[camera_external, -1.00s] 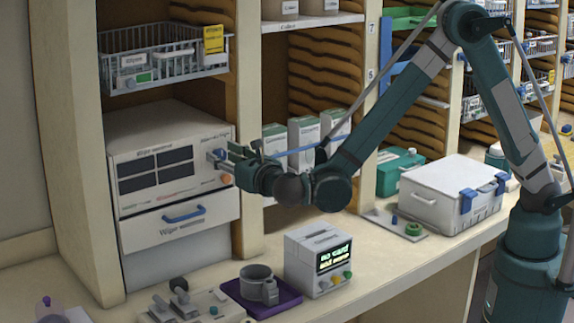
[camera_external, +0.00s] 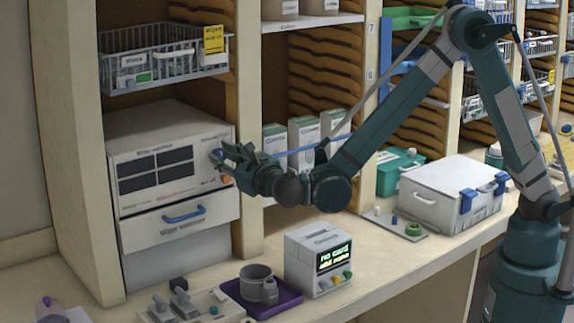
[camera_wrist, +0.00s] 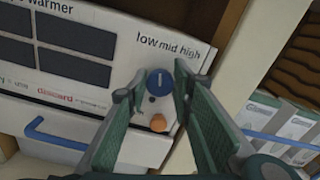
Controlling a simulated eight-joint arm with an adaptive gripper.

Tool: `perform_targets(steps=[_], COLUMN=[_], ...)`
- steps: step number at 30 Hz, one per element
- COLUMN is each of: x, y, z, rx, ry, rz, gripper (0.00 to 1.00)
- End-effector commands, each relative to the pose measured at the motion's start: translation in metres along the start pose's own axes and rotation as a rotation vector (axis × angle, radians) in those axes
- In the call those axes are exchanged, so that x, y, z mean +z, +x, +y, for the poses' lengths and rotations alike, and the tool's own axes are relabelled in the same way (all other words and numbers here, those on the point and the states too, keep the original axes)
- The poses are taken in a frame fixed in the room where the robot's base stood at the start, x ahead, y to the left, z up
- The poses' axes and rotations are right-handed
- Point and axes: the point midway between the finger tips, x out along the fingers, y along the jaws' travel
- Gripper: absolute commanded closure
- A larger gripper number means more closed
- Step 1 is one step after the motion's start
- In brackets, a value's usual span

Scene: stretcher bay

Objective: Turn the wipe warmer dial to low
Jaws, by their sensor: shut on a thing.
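The wipe warmer (camera_external: 165,150) is a white box in the left shelf bay, with dark windows on its front. In the wrist view its panel (camera_wrist: 120,45) reads "low mid high" above a round blue dial (camera_wrist: 160,82). The dial's white mark stands about upright in the picture, pointing up toward the labels; the exact setting is hard to tell. My gripper (camera_wrist: 161,78) is shut on the dial, with one green finger on each side. In the external view my gripper (camera_external: 226,157) is at the panel's right side and hides most of the dial (camera_external: 217,155).
An orange knob (camera_wrist: 158,122) sits just below the dial, near the fingers. A drawer with a blue handle (camera_external: 184,214) is under the warmer. A shelf post (camera_external: 246,130) stands close on the right, with white boxes (camera_external: 303,142) beyond it.

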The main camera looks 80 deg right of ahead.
Motion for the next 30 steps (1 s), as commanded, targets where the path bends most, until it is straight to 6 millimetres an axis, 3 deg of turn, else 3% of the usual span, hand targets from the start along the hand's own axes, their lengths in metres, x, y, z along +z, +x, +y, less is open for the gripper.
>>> perform_targets(steps=[15, 30], x=[-0.0016, -0.0003], y=[-0.0001, -0.0001], z=[0.0017, 0.0015], rx=[0.000, 0.000], ry=[-0.371, -0.445], rz=[0.000, 0.000], gripper=[0.88, 0.88])
